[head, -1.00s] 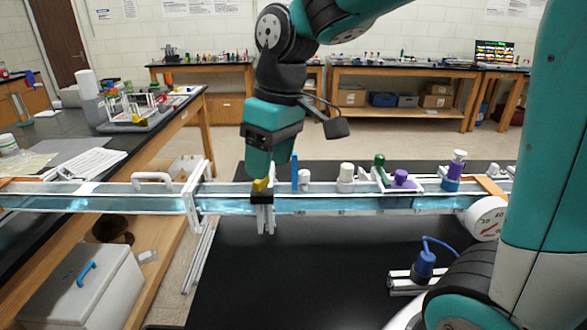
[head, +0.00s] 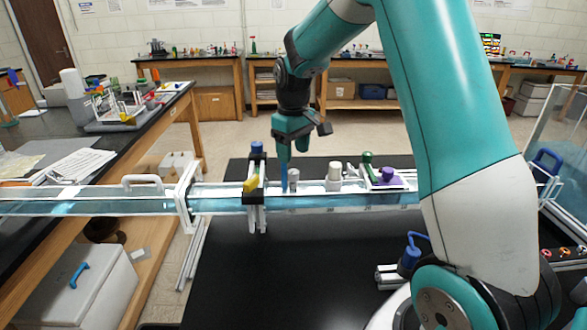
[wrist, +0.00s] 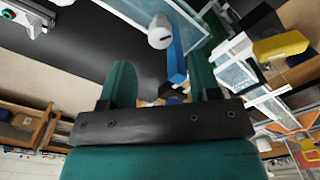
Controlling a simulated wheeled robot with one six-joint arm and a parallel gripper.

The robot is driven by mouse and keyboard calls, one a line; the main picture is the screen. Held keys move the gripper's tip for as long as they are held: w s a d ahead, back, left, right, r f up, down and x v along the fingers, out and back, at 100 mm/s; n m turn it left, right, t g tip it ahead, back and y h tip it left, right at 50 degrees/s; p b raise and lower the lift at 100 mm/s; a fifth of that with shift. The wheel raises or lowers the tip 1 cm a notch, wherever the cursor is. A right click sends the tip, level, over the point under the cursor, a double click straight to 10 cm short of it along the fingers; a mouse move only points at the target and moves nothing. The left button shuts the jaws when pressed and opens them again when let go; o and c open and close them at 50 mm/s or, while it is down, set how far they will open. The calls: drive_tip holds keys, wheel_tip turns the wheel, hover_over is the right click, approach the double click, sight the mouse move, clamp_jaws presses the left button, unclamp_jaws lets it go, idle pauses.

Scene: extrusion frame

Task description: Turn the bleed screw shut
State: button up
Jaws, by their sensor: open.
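A small white cylinder (head: 293,176), which looks like the bleed screw, stands on the clear channel beside a thin blue upright piece (head: 284,177). In the wrist view the white cylinder (wrist: 160,35) shows a dark slot in its end, and the blue piece (wrist: 177,61) is just right of it. My gripper (head: 291,152) points down over or behind this part of the channel. In the wrist view my gripper (wrist: 161,70) has its two green fingers apart with nothing held. The white cylinder appears beyond the fingertips, apart from them. Its exact distance is unclear.
A black clamp with a yellow tab (head: 250,186) and blue knob (head: 257,148) is close on the left. A cream knob (head: 335,172), green valve (head: 367,162) and purple knob (head: 389,176) stand to the right.

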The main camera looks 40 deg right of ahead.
sight(293, 171)
wheel_tip(293, 171, down, 7)
drive_tip(key=shift+r+p, duration=0.2)
drive_tip(key=shift+p, duration=0.3)
drive_tip(key=shift+c, duration=0.3)
drive_tip(key=c, duration=0.9)
